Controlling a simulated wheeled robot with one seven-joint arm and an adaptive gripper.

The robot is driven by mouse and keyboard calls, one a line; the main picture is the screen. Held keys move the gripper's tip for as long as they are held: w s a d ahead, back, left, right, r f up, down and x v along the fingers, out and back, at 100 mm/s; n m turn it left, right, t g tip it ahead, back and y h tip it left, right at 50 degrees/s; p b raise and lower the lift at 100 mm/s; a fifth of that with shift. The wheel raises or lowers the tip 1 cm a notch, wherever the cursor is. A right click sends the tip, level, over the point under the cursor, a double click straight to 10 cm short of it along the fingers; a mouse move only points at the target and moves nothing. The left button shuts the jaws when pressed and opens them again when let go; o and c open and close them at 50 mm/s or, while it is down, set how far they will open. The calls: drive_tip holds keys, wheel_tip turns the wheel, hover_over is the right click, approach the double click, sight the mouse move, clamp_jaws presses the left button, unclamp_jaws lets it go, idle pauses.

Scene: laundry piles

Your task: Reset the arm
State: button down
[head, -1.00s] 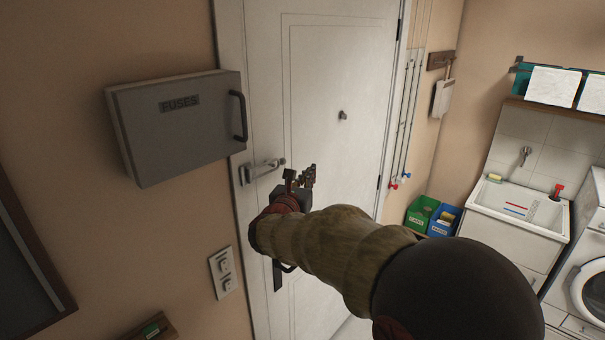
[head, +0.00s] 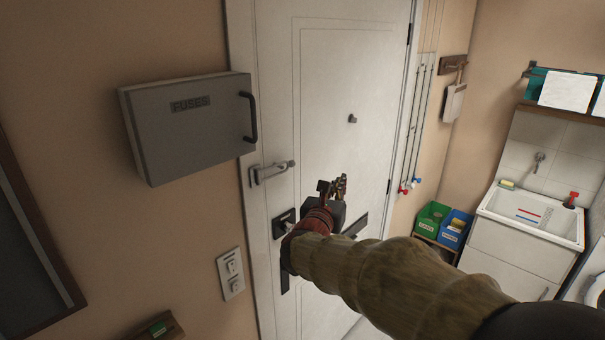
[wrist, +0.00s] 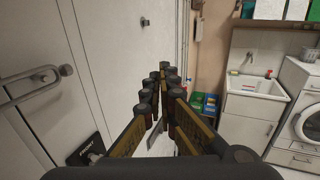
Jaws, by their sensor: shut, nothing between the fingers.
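My gripper (head: 333,186) is in front of the white door (head: 325,85) in the head view, at the end of my brown-sleeved arm. Its fingers are closed together and hold nothing. The wrist view shows the fingers (wrist: 162,90) meeting ahead, pointing along the door towards the corner with the sink. A metal latch (head: 271,171) on the door's left edge lies to the left of my gripper, apart from it. My arm and gripper partly cover the door handle and its dark plate (head: 283,224).
A grey fuse box (head: 190,125) with a black handle hangs left of the door. Switches (head: 231,273) sit on the wall below. Green (head: 431,218) and blue (head: 455,227) bins stand by the sink (head: 530,218). A washing machine (wrist: 308,125) stands at the far right.

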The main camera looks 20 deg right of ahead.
drive_tip(key=s+f+m+g+y+b, duration=0.25)
drive_tip(key=s+f+m+g, duration=0.65)
drive_tip(key=s+f+m, duration=0.75)
drive_tip(key=s+a+f+m+t+y+b, duration=0.1)
drive_tip(key=s+a+f+m+y+b, duration=0.3)
drive_tip(key=s+a, duration=0.3)
drive_tip(key=s+a+f+m+y+b, duration=0.4)
drive_tip(key=s+a+m+y, duration=0.2)
drive_tip(key=a, duration=0.7)
drive_tip(key=shift+s+a+t, duration=0.2)
drive_tip(key=shift+s+t, duration=0.2)
drive_tip(key=shift+s, duration=0.25)
drive_tip(key=shift+d+m, duration=0.15)
drive_tip(key=shift+m, duration=0.1)
